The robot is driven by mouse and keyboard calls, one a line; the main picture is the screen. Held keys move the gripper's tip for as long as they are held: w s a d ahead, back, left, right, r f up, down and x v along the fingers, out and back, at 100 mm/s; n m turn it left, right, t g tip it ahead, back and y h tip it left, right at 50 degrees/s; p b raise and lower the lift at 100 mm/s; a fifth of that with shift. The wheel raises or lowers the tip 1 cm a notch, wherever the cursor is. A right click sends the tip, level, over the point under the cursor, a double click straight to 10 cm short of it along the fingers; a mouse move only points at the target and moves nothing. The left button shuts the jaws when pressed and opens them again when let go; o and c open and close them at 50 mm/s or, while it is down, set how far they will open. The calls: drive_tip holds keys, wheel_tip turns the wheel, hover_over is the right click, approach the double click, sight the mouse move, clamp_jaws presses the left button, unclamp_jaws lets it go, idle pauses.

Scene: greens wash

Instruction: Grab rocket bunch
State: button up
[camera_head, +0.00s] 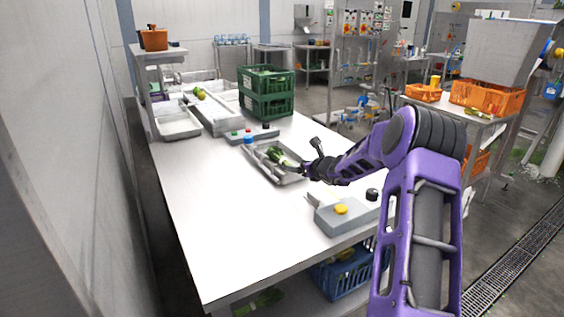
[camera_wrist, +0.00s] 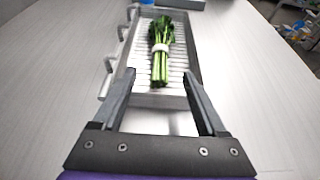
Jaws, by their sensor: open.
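The rocket bunch (camera_wrist: 160,50) is a bundle of dark green leaves with pale green stems, held by a white band. It lies in a shallow grey metal tray (camera_wrist: 181,101) with a ribbed bottom, its stems towards my gripper. In the head view the bunch (camera_head: 277,154) shows in the tray on the white table. My gripper (camera_wrist: 164,75) is open and empty in the wrist view, its two fingers apart short of the stem ends. In the head view my gripper (camera_head: 306,168) is at the tray's right end, its fingers small and hard to make out.
Green crates (camera_head: 266,93) stand behind the tray. A grey box with a yellow button (camera_head: 341,209) sits to the right. A sink with vegetables (camera_head: 215,112) lies at the back left. A blue crate (camera_head: 343,274) is under the table. The table's near left part is clear.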

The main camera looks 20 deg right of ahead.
sight(290, 163)
drive_tip(key=x, duration=0.5)
drive_tip(key=shift+w+f, duration=0.15)
drive_tip(key=shift+w, duration=0.1)
clamp_jaws()
